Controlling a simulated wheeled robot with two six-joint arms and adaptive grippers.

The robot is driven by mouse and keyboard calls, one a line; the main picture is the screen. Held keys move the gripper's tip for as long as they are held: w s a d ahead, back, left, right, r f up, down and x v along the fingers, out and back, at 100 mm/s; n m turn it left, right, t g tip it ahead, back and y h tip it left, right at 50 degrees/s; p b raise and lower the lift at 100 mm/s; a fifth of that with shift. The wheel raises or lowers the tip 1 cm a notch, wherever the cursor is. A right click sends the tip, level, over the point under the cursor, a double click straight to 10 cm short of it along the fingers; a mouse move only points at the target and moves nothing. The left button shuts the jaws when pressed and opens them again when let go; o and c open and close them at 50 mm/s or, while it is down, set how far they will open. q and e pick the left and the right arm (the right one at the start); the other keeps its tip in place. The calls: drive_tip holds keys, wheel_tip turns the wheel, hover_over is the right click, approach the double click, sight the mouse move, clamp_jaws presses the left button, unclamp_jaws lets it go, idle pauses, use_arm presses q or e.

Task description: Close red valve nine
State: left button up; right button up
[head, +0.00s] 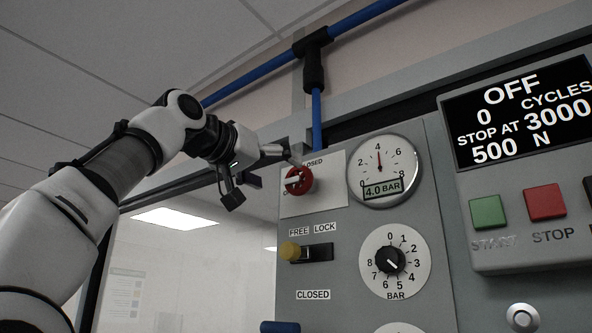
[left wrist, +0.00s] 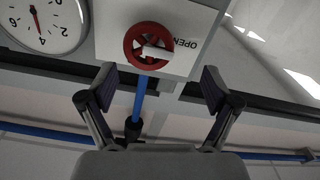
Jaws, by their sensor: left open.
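The red valve (head: 304,181) is a round red handwheel with a white pointer, on a white plate on the grey panel. "CLOSED" is partly visible above it, and the label at its left is mostly hidden. In the left wrist view the valve (left wrist: 133,43) appears upside down, and its white pointer lies toward the word "OPEN". My left gripper (head: 287,154) is just above and left of the valve in the head view. In the left wrist view its fingers (left wrist: 158,88) are spread with nothing between them, and the valve shows beyond the fingertips. My right gripper is in neither view.
A pressure gauge (head: 385,171) reading 4.0 BAR is right of the valve. Below are a yellow-tipped FREE/LOCK slider (head: 318,252) and a black BAR knob (head: 391,261). A display (head: 522,110) reads OFF, above green and red buttons. A blue pipe (head: 317,120) runs down above the valve.

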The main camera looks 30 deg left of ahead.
sight(296, 177)
use_arm(q)
drive_tip(key=shift+w+r+p, duration=0.25)
drive_tip(key=shift+w+p, duration=0.15)
drive_tip(key=shift+w, duration=0.35)
drive_tip(key=w+d, duration=0.1)
drive_tip(key=w, duration=0.2)
drive_tip(key=w+d, duration=0.1)
drive_tip(key=shift+w+d+f, duration=0.2)
drive_tip(key=shift+d+f, duration=0.15)
drive_tip(key=shift+f, duration=0.05)
drive_tip(key=shift+s+a+r, duration=0.1)
drive_tip(key=shift+s+a, duration=0.5)
drive_tip(key=shift+s, duration=0.1)
drive_tip(key=c, duration=0.9)
drive_tip(key=shift+d, duration=0.1)
drive_tip(key=shift+c, duration=1.2)
drive_tip(key=shift+d, duration=0.1)
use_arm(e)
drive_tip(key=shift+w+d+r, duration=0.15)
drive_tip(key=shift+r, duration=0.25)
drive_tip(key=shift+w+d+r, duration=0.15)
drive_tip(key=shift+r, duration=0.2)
